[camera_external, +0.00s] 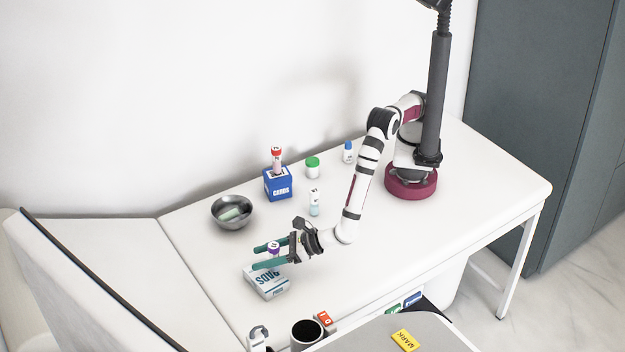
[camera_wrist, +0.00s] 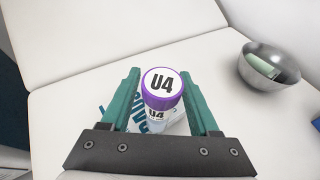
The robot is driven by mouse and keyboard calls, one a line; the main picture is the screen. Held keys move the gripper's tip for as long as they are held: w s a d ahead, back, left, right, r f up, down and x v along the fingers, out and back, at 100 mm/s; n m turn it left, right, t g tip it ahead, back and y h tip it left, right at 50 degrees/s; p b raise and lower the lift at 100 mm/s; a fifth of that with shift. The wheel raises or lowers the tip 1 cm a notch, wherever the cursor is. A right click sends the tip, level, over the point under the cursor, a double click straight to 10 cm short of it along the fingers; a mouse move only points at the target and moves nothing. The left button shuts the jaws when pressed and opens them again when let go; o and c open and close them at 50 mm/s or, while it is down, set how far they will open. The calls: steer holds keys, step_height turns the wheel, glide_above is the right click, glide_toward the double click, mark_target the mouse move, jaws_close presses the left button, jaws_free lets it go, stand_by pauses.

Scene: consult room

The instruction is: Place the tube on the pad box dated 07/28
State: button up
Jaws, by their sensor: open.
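A tube with a purple cap marked U4 (camera_external: 273,247) is between the open fingers of my gripper (camera_external: 257,258). It appears upright on the pad box (camera_external: 267,283), a white and blue box with printed lettering, but a finger hides its lower end in the external view. In the wrist view the tube's cap (camera_wrist: 162,84) lies between the two green fingers, with visible gaps on both sides. Part of the pad box (camera_wrist: 122,117) shows beneath and beside it. I cannot read a date on the box.
A metal bowl (camera_external: 232,212) holds a pale green item. A blue cards box (camera_external: 278,184) with a red-capped tube (camera_external: 277,158), a green-lidded jar (camera_external: 312,168), a blue-capped bottle (camera_external: 348,152) and a white tube (camera_external: 314,202) stand behind my arm.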

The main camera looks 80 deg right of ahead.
steer(key=v, duration=1.2)
steer(key=w+d+r+m+g+h, duration=0.1)
steer(key=w+d+r+m+h, duration=0.3)
steer(key=d, duration=0.3)
steer(key=w+d+r+m+g+h, duration=0.1)
steer(key=w+d+r+m+h, duration=0.1)
steer(key=w+d+m, duration=0.45)
steer(key=s+d+r+m+g+h, duration=0.1)
steer(key=s+d+r+m+g, duration=0.15)
steer(key=d+m, duration=0.4)
steer(key=s+d+r+m+g+h, duration=0.1)
steer(key=d+m+g, duration=0.2)
steer(key=d, duration=0.7)
steer(key=s+d+r+m+g+h, duration=0.15)
steer(key=d+m, duration=0.25)
steer(key=d, duration=0.4)
steer(key=s+d+m+g+y, duration=0.2)
steer(key=s+d+m+g, duration=0.2)
steer(key=s+d+m, duration=0.25)
steer(key=s+a+m+y, duration=0.1)
steer(key=s+m+y, duration=0.5)
steer(key=s+m, duration=0.4)
steer(key=m, duration=0.3)
steer(key=shift+a+r+y, duration=0.3)
steer(key=shift+a+y, duration=0.05)
steer(key=shift+a, duration=0.05)
steer(key=shift+o, duration=0.4)
